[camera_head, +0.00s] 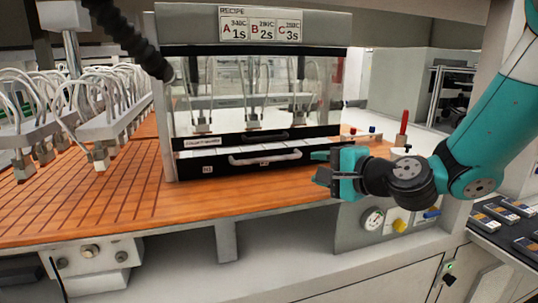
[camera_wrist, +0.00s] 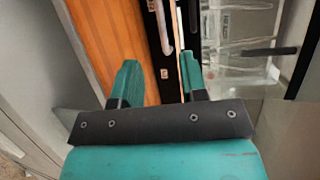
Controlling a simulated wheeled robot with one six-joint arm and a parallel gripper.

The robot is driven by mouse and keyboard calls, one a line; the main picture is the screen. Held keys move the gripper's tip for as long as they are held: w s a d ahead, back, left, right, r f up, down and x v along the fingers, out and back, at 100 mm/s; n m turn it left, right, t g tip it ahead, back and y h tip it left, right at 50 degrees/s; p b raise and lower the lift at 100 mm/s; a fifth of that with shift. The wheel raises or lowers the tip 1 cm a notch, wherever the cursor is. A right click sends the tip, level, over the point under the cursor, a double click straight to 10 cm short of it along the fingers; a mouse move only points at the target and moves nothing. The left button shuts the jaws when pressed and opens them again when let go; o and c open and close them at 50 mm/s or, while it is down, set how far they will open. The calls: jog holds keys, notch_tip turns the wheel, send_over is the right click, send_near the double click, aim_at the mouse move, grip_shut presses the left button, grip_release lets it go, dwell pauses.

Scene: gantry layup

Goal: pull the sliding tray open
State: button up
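The sliding tray (camera_head: 222,168) has a black front with a pale bar handle (camera_head: 265,157), low on the glass-fronted cabinet in the head view. A narrow white strip shows behind its top edge; I cannot tell if the tray stands slightly out. My gripper (camera_head: 318,167) is open and empty, just right of the tray's right end and apart from the handle. In the wrist view my gripper's two fingers (camera_wrist: 158,76) are spread, with the handle (camera_wrist: 164,25) ahead of them and the black tray front (camera_wrist: 152,35) alongside.
A second handle (camera_head: 265,135) sits on the glass door (camera_head: 225,95) above the tray. The orange slatted table (camera_head: 110,205) is clear in front. A red upright lever (camera_head: 403,125) stands right of the cabinet, behind my arm. Hoses and nozzles (camera_head: 100,130) hang at left.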

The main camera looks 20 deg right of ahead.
aim_at(272, 159)
jog(key=p+x, duration=0.8)
jog(key=x, duration=0.7)
jog(key=shift+w+a, duration=0.25)
jog(key=shift+a, duration=0.05)
jog(key=shift+w+a+f, duration=0.15)
jog(key=shift+w, duration=0.3)
grip_shut()
